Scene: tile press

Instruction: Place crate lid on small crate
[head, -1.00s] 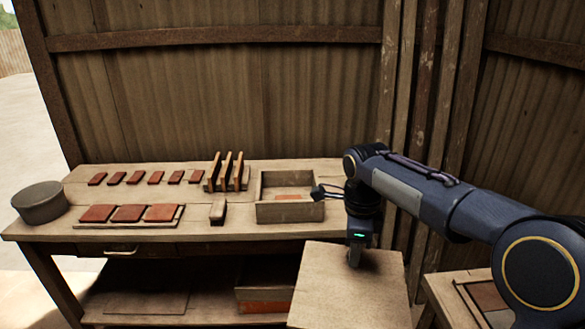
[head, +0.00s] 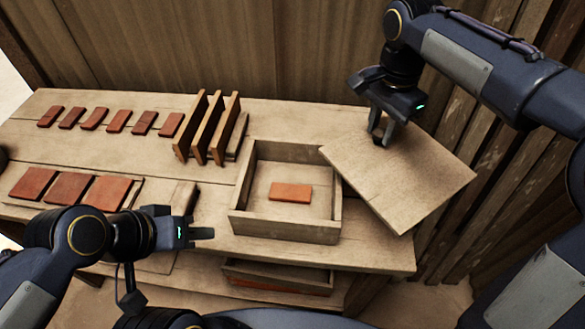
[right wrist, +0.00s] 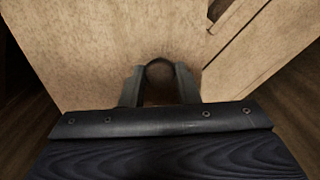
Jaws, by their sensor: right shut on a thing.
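The small crate (head: 284,227) is an open wooden box near the right end of the table, with one red tile (head: 290,192) on its floor. The crate lid (head: 400,178) is a flat, pale wooden board. My right gripper (head: 381,135) is shut on the lid near its far edge. The lid is to the right of the crate, turned at an angle, its left corner by the crate's back right corner. The right wrist view shows a dark loop between the fingers, against the lid (right wrist: 75,50). My left gripper (head: 203,234) is left of the crate, its opening unclear.
A rack with upright boards (head: 209,128) stands close behind the crate's left side. Small red tiles (head: 118,121) lie in a row at the back left, with larger tiles (head: 70,189) in front. Another crate (head: 278,277) sits on the shelf below. The wall is close behind.

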